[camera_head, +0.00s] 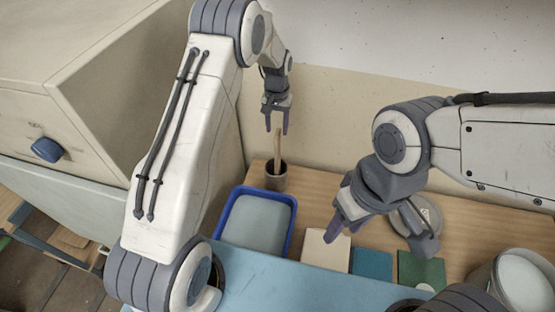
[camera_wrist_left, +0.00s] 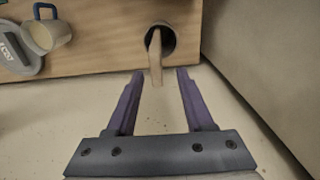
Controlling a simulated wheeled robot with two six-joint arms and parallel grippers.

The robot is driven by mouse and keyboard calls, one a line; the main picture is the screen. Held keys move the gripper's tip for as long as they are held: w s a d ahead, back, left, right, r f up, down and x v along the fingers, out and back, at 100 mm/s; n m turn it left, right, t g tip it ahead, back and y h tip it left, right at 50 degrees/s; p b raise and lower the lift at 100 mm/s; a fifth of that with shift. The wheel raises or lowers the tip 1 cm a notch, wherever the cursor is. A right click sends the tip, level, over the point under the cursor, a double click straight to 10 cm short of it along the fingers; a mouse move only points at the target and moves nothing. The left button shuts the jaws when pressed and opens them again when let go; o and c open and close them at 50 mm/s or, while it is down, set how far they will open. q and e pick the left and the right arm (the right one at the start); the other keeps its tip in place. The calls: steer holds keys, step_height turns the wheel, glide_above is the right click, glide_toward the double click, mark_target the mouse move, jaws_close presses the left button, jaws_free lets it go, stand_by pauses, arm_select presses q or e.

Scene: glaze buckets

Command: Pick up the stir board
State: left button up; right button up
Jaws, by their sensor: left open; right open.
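The stir board (camera_head: 278,148) is a flat light wooden stick standing upright in a dark cup (camera_head: 275,183) on the wooden table. My left gripper (camera_head: 277,128) is open and points down just above the board's top end. In the left wrist view the board (camera_wrist_left: 155,62) leans out of the cup (camera_wrist_left: 168,38), its top end between the two open fingers (camera_wrist_left: 160,74) and apart from both. My right gripper (camera_head: 383,240) is open and empty, above the coloured tiles to the right.
A blue-rimmed tray (camera_head: 291,222) lies in front of the cup. Cream (camera_head: 322,252), teal (camera_head: 372,264) and green (camera_head: 420,269) tiles lie to its right. A bucket of pale glaze (camera_head: 526,282) stands at right. A large beige cabinet (camera_head: 120,70) and a wall hem in the left.

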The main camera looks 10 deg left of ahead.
mark_target(277, 131)
arm_select(q)
step_height(277, 131, down, 3)
steer(key=shift+d+r+p, duration=0.1)
steer(key=shift+r+p, duration=0.1)
steer(key=shift+p, duration=0.15)
steer(key=shift+s+f+p, duration=0.15)
steer(key=shift+f+p, duration=0.1)
steer(key=shift+p, duration=0.1)
steer(key=f+p, duration=0.2)
steer(key=f, duration=0.1)
steer(key=shift+s+d+f, duration=0.1)
steer(key=shift+s+f, duration=0.15)
steer(key=shift+s, duration=0.1)
steer(key=shift+f, duration=0.6)
jaws_close()
steer(key=shift+w, duration=0.1)
